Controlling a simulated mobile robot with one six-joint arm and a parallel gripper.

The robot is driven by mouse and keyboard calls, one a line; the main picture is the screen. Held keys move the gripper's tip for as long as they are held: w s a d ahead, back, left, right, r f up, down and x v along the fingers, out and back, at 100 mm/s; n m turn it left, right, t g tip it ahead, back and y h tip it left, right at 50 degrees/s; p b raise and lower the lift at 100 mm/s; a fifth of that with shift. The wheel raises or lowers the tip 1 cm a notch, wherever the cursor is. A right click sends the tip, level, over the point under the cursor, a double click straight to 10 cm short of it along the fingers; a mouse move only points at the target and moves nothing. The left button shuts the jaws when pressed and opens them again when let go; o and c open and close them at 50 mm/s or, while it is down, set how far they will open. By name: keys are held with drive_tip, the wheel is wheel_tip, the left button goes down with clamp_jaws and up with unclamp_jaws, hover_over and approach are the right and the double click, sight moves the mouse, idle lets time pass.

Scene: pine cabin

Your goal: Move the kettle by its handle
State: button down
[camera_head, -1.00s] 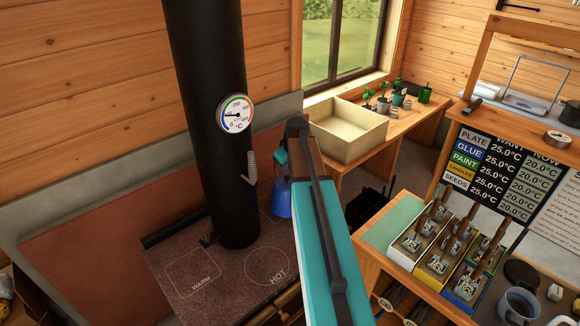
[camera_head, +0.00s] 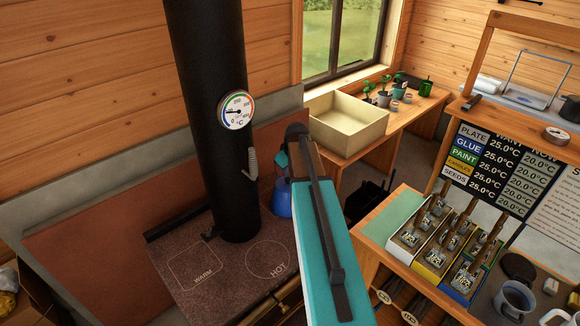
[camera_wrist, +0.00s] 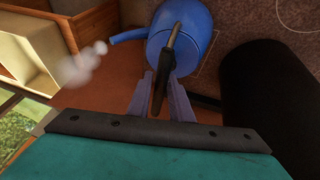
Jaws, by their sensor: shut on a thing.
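The blue kettle shows in the wrist view (camera_wrist: 190,28) with its spout pointing left and pale steam at the spout. Its dark handle (camera_wrist: 172,50) runs down between the two fingers of my gripper (camera_wrist: 160,98), which is shut on it. In the head view, the kettle (camera_head: 279,203) shows as a small blue part by the right back edge of the stove top (camera_head: 225,280), beyond my teal arm. My arm hides most of it and the fingers there. I cannot tell whether its base touches the stove.
A black stovepipe (camera_head: 212,130) with a thermometer (camera_head: 235,110) stands close left of the kettle. The WARM square and HOT circle on the stove are bare. A cream tray (camera_head: 347,130) sits on the bench behind; a workbench with brush boxes (camera_head: 445,240) is at right.

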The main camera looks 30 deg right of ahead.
drive_tip(key=c, duration=2)
unclamp_jaws()
drive_tip(key=shift+f, duration=0.1)
drive_tip(key=o, duration=0.4)
drive_tip(key=shift+r, duration=0.25)
drive_tip(key=shift+b+v, duration=1.5)
drive_tip(key=shift+v, duration=4.45)
